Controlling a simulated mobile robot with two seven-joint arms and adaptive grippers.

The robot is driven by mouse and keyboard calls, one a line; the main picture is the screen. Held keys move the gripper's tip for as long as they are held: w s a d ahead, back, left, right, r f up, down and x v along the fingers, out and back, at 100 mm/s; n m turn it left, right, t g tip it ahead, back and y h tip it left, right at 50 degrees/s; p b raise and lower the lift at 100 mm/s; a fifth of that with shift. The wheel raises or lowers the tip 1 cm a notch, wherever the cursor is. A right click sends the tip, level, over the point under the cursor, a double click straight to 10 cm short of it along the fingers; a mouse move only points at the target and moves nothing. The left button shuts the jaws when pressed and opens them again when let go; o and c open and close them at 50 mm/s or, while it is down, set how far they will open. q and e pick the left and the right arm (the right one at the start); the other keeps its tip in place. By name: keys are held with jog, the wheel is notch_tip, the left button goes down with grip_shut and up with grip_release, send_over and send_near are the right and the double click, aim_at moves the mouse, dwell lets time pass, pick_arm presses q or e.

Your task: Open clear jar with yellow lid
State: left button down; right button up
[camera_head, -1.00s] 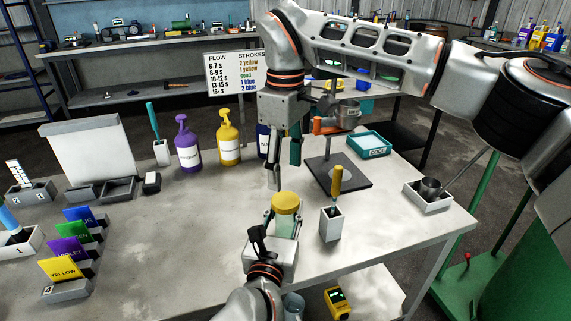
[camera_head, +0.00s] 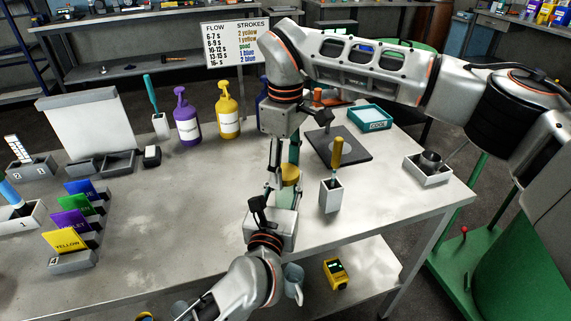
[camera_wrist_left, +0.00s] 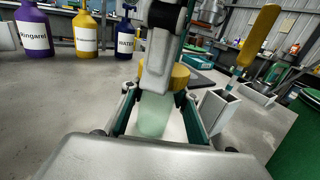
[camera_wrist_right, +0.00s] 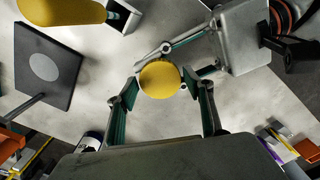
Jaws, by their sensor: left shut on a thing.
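The clear, pale green jar (camera_wrist_left: 152,116) stands upright between the fingers of my left gripper (camera_wrist_left: 157,108), which is shut on it near the front of the table. Its round yellow lid (camera_wrist_right: 159,80) is on top, and it also shows in the head view (camera_head: 290,174). My right gripper (camera_wrist_right: 161,92) points down from above, with its fingers spread on either side of the lid. Gaps show between the fingers and the lid in the right wrist view. A right finger hides part of the jar and lid in the left wrist view.
A white holder (camera_head: 330,196) with a yellow-handled tool (camera_head: 337,152) stands close right of the jar. A dark plate (camera_head: 340,150) lies behind it. Purple (camera_head: 186,118) and yellow (camera_head: 228,112) pump bottles stand at the back.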

jog(key=c, duration=0.7)
